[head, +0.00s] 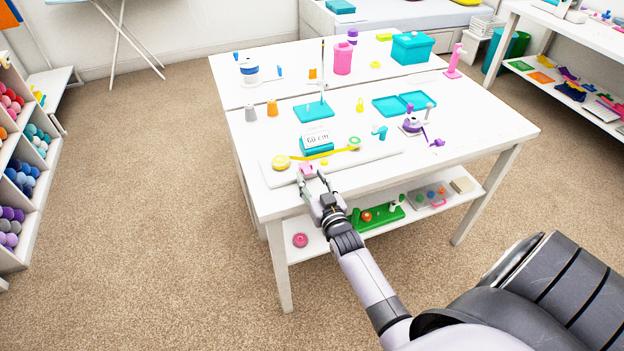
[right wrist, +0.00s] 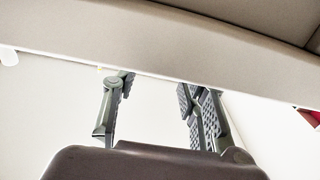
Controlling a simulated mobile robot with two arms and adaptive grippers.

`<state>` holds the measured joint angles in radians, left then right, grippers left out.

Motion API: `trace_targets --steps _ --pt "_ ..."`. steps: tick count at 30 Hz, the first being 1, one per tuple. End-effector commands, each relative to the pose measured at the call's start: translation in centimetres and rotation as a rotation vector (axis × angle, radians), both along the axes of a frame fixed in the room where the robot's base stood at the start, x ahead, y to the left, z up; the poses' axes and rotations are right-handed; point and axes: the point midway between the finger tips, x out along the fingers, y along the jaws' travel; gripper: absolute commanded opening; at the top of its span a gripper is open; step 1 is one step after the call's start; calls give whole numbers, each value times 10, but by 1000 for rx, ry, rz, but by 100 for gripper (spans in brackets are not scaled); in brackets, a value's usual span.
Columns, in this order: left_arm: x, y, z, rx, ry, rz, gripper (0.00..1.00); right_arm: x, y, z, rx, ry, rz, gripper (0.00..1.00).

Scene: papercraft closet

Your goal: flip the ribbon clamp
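A small pink block (head: 307,168), which seems to be the ribbon clamp, is at the front edge of a long white board (head: 375,154) on the table. My left gripper is out of view.
A teal "60 cm" sign (head: 317,142) stands behind the ribbon. A purple-and-white tool (head: 412,122) and teal trays (head: 404,104) are farther back.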

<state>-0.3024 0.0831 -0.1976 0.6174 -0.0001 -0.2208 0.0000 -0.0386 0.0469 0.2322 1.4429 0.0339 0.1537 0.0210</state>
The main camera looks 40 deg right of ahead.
Motion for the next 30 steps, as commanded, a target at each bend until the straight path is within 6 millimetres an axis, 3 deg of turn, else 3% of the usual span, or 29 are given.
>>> trace_targets --steps 7,25,30 --pt "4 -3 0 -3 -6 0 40 1 0 0 0 -1 0 40" --pt "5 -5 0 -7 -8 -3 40 1 0 0 0 -1 0 1" --pt "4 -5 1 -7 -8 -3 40 1 0 0 0 0 0 0"
